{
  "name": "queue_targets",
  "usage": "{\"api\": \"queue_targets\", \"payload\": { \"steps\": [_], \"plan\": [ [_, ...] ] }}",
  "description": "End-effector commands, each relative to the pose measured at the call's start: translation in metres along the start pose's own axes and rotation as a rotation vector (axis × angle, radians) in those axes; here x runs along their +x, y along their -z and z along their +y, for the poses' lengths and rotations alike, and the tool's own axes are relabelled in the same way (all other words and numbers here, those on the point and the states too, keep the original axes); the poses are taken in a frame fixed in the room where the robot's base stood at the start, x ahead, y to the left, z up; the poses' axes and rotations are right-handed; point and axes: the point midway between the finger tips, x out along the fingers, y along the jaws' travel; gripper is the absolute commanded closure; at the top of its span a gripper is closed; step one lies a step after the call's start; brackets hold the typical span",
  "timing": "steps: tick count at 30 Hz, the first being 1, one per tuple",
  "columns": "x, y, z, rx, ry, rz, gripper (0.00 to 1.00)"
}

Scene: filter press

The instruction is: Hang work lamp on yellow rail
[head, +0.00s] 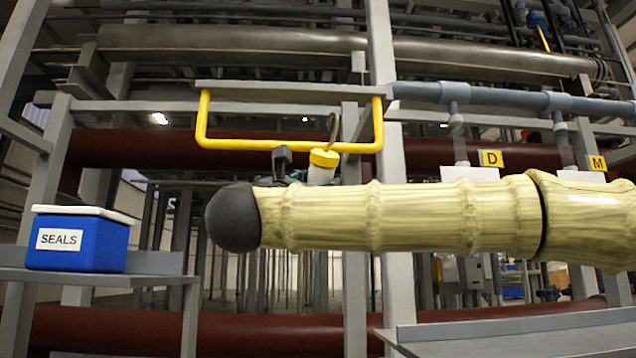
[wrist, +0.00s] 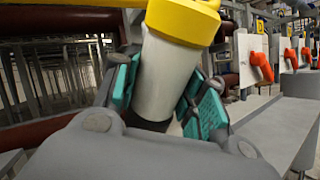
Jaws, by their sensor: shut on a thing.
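The work lamp (head: 324,158) has a yellow cap, a pale body and a thin hook (head: 333,124) on top. In the wrist view the lamp (wrist: 168,75) stands slightly tilted between the teal pads of my gripper (wrist: 160,92), which is shut on its body. In the head view my arm hides most of the gripper and the lamp's lower body. The yellow rail (head: 240,145) is a wide U-shaped bar hanging from a grey beam. The cap is just below its lower bar, towards the right end, and the hook rises above bar height. I cannot tell whether the hook is over the bar.
A blue SEALS box (head: 78,240) with a white lid stands on a grey shelf (head: 100,278) at the left. A grey upright (head: 355,230) is close behind the lamp. Orange-red handles (wrist: 262,67) on pale plates line the right of the wrist view, above a grey ledge (wrist: 262,135).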

Motion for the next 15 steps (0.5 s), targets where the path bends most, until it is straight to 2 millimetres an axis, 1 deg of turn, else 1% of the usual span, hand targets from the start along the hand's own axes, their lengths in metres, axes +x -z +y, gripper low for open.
{"api": "queue_targets", "payload": {
  "steps": [1,15],
  "plan": [
    [0.003,-0.002,0.002,0.0,0.0,0.0,0.9],
    [0.017,0.001,0.01,-0.001,0.0,0.001,0.9]
  ]
}}
